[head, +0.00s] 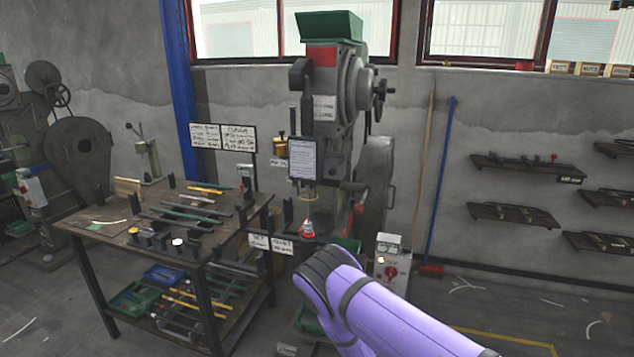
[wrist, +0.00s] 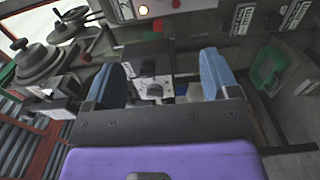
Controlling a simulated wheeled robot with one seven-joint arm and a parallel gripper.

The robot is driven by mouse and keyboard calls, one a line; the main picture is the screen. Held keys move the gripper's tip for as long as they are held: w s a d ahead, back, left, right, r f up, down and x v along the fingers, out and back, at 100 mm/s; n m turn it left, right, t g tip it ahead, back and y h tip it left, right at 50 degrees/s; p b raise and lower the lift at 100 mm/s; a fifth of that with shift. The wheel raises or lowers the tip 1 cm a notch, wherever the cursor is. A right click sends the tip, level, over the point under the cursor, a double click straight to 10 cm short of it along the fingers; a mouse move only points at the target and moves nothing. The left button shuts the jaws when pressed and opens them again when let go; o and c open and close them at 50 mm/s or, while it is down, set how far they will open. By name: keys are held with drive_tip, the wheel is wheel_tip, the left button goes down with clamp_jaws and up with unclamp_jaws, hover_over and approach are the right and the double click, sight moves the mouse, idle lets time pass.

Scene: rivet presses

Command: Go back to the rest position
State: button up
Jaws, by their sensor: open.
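My gripper (wrist: 160,80) shows in the wrist view as two blue fingers set wide apart, open, with nothing seen between them but the machine beyond. In the head view my purple arm reaches in from the lower right toward the rivet press, and its dark joint hides the gripper there. The rivet press (head: 335,110) stands against the wall at the centre, with a green tray (head: 330,26) on top. A small red and white part (head: 308,229) shows low on its front. In the wrist view, a metal block of the press (wrist: 152,88) lies beyond the fingers.
A workbench (head: 105,225) with bars and tools stands left of the press. A control box with a red button (head: 390,271) is just right of it. A blue-handled broom (head: 440,180) leans on the wall. Open floor (head: 560,310) lies at the right.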

drive_tip(key=w+a+r+m+g+y, duration=0.15)
drive_tip(key=w+r+m, duration=0.25)
drive_tip(key=r, duration=0.6)
drive_tip(key=w+r+m+g, duration=0.3)
drive_tip(key=r, duration=0.6)
drive_tip(key=s+d+r+m+g+y, duration=0.1)
drive_tip(key=s+r+m+y, duration=0.15)
drive_tip(key=r, duration=0.85)
drive_tip(key=s+d+r+m+g+y, duration=0.1)
drive_tip(key=s+r+g, duration=0.15)
drive_tip(key=r, duration=0.75)
drive_tip(key=s+d+r+m+g+y, duration=0.1)
drive_tip(key=s+d+r, duration=0.1)
drive_tip(key=s+r, duration=0.65)
drive_tip(key=s+d+r+m+g+y, duration=0.1)
drive_tip(key=s+d+r, duration=0.2)
drive_tip(key=s+r, duration=0.5)
drive_tip(key=s+d+r+m+g, duration=0.1)
drive_tip(key=s+d, duration=0.1)
drive_tip(key=s, duration=1)
drive_tip(key=s+d+r+m+g+h, duration=0.1)
drive_tip(key=s+d, duration=0.1)
drive_tip(key=s, duration=1)
drive_tip(key=shift+s+d+r, duration=0.15)
drive_tip(key=shift+d+r, duration=0.2)
